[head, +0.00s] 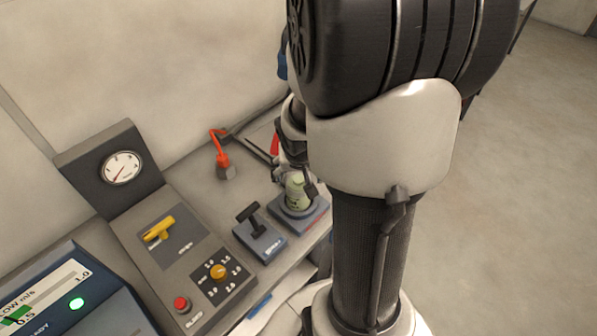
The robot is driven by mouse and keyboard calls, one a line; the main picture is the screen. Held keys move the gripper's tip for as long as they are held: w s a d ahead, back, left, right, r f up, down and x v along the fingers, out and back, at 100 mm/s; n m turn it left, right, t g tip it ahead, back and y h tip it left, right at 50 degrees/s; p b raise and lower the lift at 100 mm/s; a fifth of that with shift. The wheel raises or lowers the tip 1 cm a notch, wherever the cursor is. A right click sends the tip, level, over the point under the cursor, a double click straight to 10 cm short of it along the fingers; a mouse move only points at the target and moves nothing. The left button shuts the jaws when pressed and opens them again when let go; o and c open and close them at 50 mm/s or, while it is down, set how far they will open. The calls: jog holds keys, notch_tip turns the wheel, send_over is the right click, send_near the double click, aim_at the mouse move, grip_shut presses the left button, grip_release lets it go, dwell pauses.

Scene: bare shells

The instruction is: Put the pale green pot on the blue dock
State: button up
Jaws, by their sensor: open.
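The pale green pot (296,197) stands at the far right end of the bench, upright as far as I can see. It appears to rest on the round seat of the blue dock (316,219), a square grey-blue block. My gripper (297,186) comes down from above at the pot, with dark fingers beside its upper part. The jaws are open; whether a finger touches the pot cannot be told. The fingers and arm hide the pot's top and the dock's back side.
Left of the dock is a block with a black T-handle (260,235). Further left stand a console with a yellow handle (159,229), an orange knob and a red button (181,304), and a gauge (122,168). Floor is clear at right.

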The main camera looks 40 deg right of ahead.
jog(key=shift+v, duration=1.15)
jog(key=s+a+r+n, duration=0.3)
jog(key=a+r+n, duration=0.1)
jog(key=a+r, duration=0.65)
jog(key=s+a+r+n+t+y, duration=0.1)
jog(key=s+a+r+n+y, duration=0.2)
jog(key=s+a, duration=0.6)
jog(key=shift+s+a+r+n+p, duration=0.3)
jog(key=shift+a+r+n, duration=0.2)
jog(key=shift+a+r, duration=0.55)
jog(key=shift+f, duration=0.1)
notch_tip(320, 180, down, 3)
jog(key=b, duration=0.3)
